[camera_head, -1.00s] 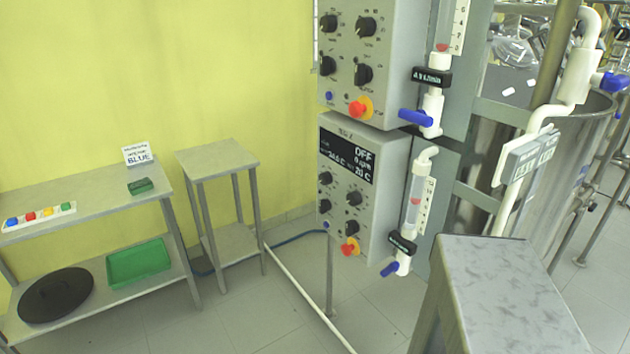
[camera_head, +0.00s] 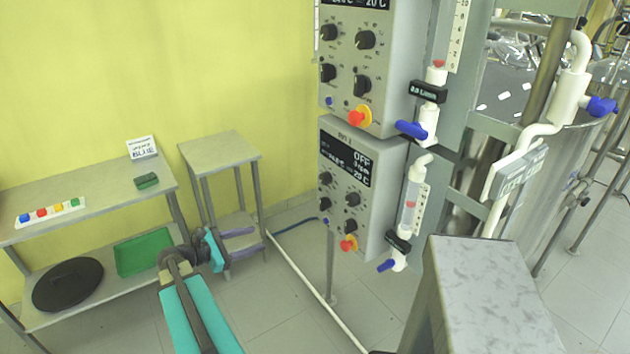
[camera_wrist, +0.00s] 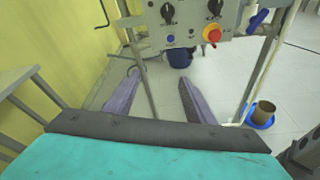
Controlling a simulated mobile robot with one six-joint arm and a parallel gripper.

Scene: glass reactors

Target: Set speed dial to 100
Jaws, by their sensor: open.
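A lower control box (camera_head: 385,190) on the frame carries several black dials, including an upper-right one (camera_head: 353,198) and a lower-right one (camera_head: 351,226). Their labels are too small to tell which sets speed. Its display (camera_head: 345,160) reads OFF and 20 C. A second box (camera_head: 395,75) with similar dials is above it. My gripper (camera_head: 258,239) is open and empty, left of the lower box and apart from it. In the wrist view its two purple fingers (camera_wrist: 158,78) point toward a panel's bottom edge, where two black dials (camera_wrist: 168,12) show.
Red-yellow stop buttons (camera_head: 349,243) sit low on each box. Blue-handled valves (camera_head: 391,264) stick out at the right. A small table (camera_head: 220,150) stands behind my gripper. A marble-topped stand (camera_head: 490,280) is in front right. A blue bucket (camera_wrist: 180,58) stands on the floor.

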